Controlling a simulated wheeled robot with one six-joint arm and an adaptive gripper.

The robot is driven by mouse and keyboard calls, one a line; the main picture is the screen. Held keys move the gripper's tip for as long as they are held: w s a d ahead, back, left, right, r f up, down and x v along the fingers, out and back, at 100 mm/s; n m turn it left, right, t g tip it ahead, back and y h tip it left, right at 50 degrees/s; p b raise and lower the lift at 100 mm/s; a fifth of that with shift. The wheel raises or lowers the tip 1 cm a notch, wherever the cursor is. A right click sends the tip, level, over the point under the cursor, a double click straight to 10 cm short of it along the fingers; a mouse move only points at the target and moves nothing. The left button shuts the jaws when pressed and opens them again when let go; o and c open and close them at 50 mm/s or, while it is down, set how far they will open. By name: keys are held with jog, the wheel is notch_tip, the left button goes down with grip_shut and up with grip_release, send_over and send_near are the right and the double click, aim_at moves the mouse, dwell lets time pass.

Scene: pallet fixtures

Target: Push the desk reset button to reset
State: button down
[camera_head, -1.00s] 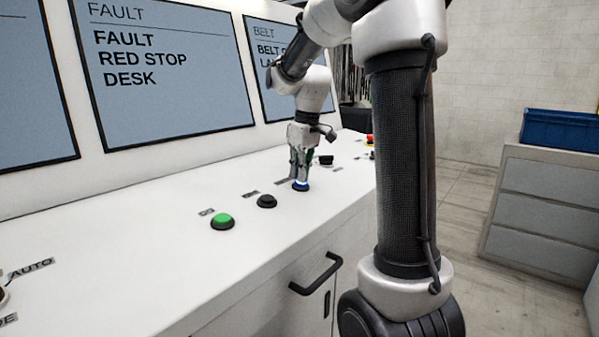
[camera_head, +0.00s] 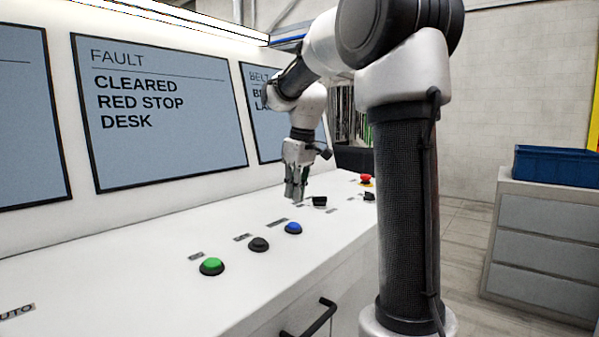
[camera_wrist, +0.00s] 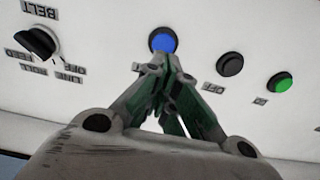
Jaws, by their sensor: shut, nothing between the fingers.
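A blue button (camera_head: 293,228) sits on the white desk top, in a row with a black and a green button. Its label is too small to read in the head view. In the wrist view the blue button (camera_wrist: 163,40) shows just beyond my fingertips, which partly cover its label. My gripper (camera_head: 295,199) is shut and empty, pointing down above the desk, apart from the blue button. The fault screen (camera_head: 165,110) reads "FAULT, CLEARED, RED STOP, DESK".
A black button (camera_head: 259,244) and a green button (camera_head: 212,266) stand left of the blue one. A black selector knob (camera_wrist: 37,42) and a red button (camera_head: 366,180) are also on the desk (camera_head: 110,265). A blue bin (camera_head: 556,166) rests on a cabinet at right.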

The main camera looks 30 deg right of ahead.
notch_tip(320, 180, up, 6)
jog(key=shift+s+d, duration=0.25)
jog(key=shift+s, duration=0.15)
dwell(0.5)
jog(key=s+a+f+m+t, duration=0.1)
jog(key=s+f, duration=0.5)
jog(key=s, duration=0.6)
jog(key=s+a+f+m+t, duration=0.1)
jog(key=s+a+f+m, duration=0.2)
jog(key=s+f, duration=0.3)
jog(key=s, duration=0.5)
jog(key=shift+s+a+t+h, duration=0.3)
jog(key=shift+s+a+h, duration=0.05)
jog(key=shift+s+h, duration=0.05)
jog(key=shift+f, duration=0.1)
